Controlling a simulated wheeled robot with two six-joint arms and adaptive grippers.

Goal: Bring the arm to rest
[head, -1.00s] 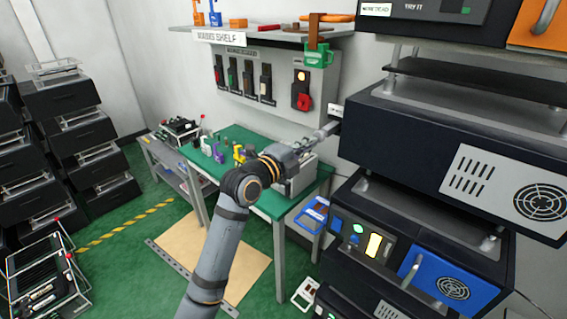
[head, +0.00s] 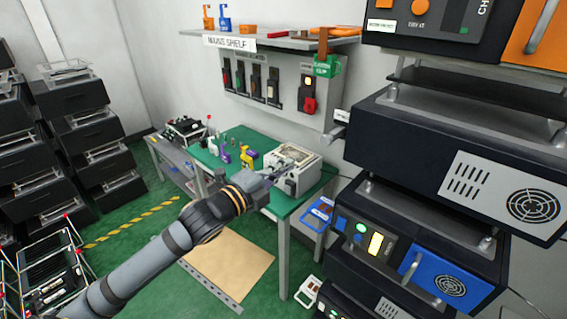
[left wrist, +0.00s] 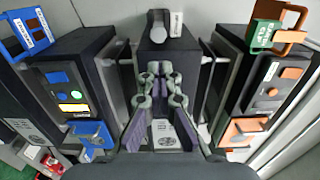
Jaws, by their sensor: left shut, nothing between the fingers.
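My left arm comes in from the lower left in the head view. Its gripper (head: 284,171) is over the front of the green bench, in front of a white box-shaped machine (head: 294,158). In the left wrist view the same gripper (left wrist: 160,72) is shut and empty, its fingers drawn together at the middle. The wall panel (head: 264,88) has several levers, and the red lever (head: 309,104) sits below a lit lamp. The gripper is below and apart from this panel. My right gripper is not in view.
Dark stacked cabinets (head: 449,149) stand close on the right, with a blue-fronted unit (head: 447,272) below. A shelf (head: 270,41) overhangs the panel. Dark stacked trays (head: 82,129) stand on the left.

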